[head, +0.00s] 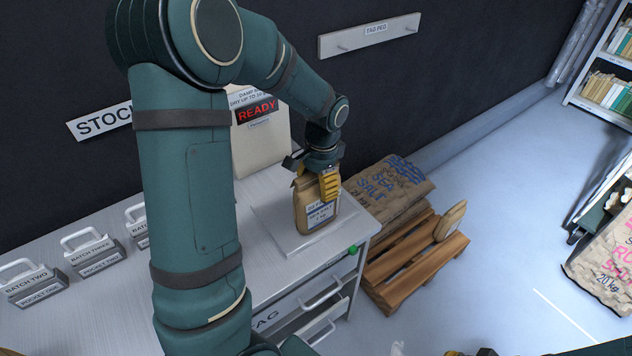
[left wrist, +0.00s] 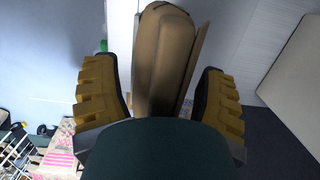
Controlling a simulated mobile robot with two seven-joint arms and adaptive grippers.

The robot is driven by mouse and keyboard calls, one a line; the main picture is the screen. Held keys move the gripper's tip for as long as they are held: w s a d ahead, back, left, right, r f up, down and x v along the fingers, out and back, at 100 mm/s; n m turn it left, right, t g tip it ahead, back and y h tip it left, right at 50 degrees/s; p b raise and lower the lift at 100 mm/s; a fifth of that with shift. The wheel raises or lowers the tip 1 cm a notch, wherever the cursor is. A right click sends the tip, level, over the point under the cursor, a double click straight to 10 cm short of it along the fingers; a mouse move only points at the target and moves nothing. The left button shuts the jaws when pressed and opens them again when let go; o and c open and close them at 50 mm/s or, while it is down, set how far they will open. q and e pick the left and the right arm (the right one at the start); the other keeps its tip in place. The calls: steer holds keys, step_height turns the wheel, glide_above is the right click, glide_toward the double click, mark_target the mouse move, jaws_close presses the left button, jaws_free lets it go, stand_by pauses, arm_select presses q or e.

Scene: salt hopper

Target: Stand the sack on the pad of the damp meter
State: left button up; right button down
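The brown paper sack (head: 316,212) with a white label stands upright on the pale, flat pad (head: 288,243) of the damp meter. The meter's upright panel (head: 262,148) behind it shows READY in red. My left gripper (head: 318,182) is above the sack, its yellow fingers down around the top. In the left wrist view the sack (left wrist: 165,65) lies between the two spread fingers (left wrist: 160,100), with a gap showing beside it; the gripper looks open. The sack's far side is hidden. A sliver of what looks like my right gripper (head: 472,353) shows at the bottom edge.
Labelled batch pockets (head: 95,252) stand on the bench left of my left arm. A green button (head: 353,249) is at the bench's front edge, with drawers below.

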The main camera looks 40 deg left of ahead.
arm_select(q)
steer(key=shift+r, duration=0.1)
steer(key=r+p, duration=0.1)
steer(key=r, duration=0.3)
steer(key=w+r, duration=0.1)
steer(key=r, duration=0.3)
steer(key=r+p, duration=0.1)
steer(key=r, duration=0.3)
steer(key=shift+w+d+p, duration=0.2)
steer(key=shift+p, duration=0.1)
